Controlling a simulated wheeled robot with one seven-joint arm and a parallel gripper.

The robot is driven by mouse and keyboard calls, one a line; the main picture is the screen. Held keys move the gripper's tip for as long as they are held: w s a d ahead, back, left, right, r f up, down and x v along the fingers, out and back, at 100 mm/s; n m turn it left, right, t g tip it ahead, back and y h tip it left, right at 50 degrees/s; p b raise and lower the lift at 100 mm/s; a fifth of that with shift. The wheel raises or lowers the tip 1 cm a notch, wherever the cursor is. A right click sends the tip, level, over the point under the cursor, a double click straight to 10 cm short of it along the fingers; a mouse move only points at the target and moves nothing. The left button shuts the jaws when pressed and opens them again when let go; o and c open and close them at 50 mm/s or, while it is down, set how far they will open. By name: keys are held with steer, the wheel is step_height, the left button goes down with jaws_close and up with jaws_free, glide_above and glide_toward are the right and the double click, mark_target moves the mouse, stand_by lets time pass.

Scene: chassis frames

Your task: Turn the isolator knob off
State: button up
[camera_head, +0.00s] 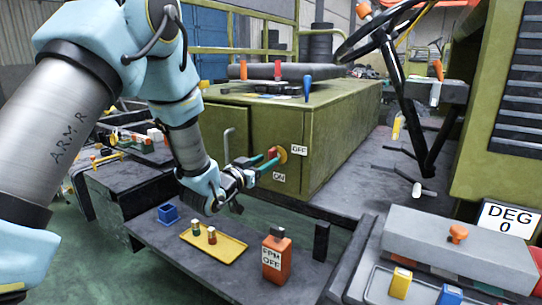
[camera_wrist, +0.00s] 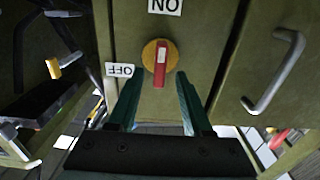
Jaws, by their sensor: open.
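The isolator knob is a yellow disc (camera_head: 282,155) with a red handle (camera_head: 272,154), on the green cabinet's (camera_head: 335,125) face. In the wrist view the red handle (camera_wrist: 161,62) stands upright in the picture, in line with the ON label (camera_wrist: 164,5). The OFF label (camera_wrist: 120,70) is to the left of the knob. My gripper (camera_head: 262,160) is open, its teal fingers pointing at the knob. In the wrist view the fingertips (camera_wrist: 158,76) lie on either side of the handle's lower end. I cannot tell whether they touch it.
A bent grey door handle (camera_wrist: 275,72) is to the right of the knob in the wrist view. A steering wheel and levers (camera_head: 395,75) stand at right.

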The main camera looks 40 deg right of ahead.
mark_target(270, 158)
steer(key=shift+p+x, duration=0.3)
steer(key=shift+x, duration=1.75)
steer(key=shift+c, duration=0.2)
jaws_close()
